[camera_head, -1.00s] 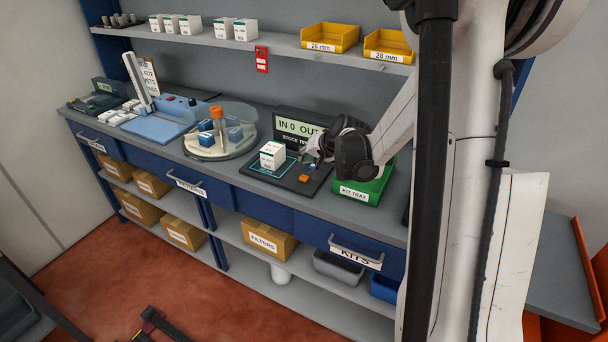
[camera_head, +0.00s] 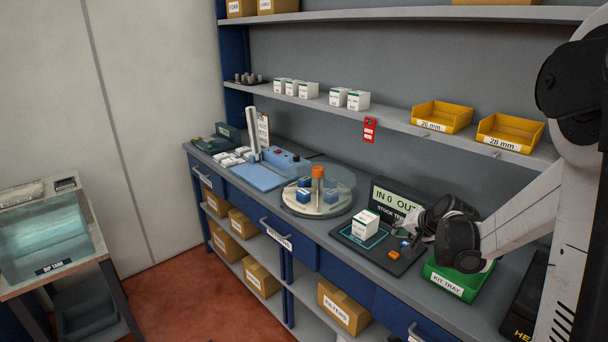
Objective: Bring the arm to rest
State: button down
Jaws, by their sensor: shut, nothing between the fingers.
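My gripper (camera_head: 424,236) is shut and empty. It hangs low over the bench, above the right part of the dark scale pad, just left of the green kit tray. A white box with a green top band (camera_head: 366,224) stands upright on the pad (camera_head: 378,256), to the left of my gripper and apart from it. A small orange block (camera_head: 393,254) and a small blue piece (camera_head: 404,244) sit on the pad near the fingertips. The fingertips are small and partly hidden by the dark gripper body.
The green kit tray (camera_head: 452,284) is partly covered by my arm. The stock display (camera_head: 395,200) stands behind the pad. A round carousel (camera_head: 318,192) and a blue station (camera_head: 262,174) are farther left. A shelf (camera_head: 392,124) with white boxes and yellow bins (camera_head: 442,116) runs above.

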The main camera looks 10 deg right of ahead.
jog(key=s+a+r+n+g+b, duration=0.1)
jog(key=s+a+r+n, duration=0.2)
jog(key=s+a+r, duration=0.85)
jog(key=s+a+f+n, duration=0.1)
jog(key=s+a, duration=0.3)
jog(key=s, duration=0.6)
jog(key=s+a+f+n+g+h+b, duration=0.1)
jog(key=s+a+n, duration=0.2)
jog(key=s, duration=0.6)
jog(key=shift+s+a, duration=0.35)
jog(key=shift+a, duration=0.2)
jog(key=shift+f, duration=0.1)
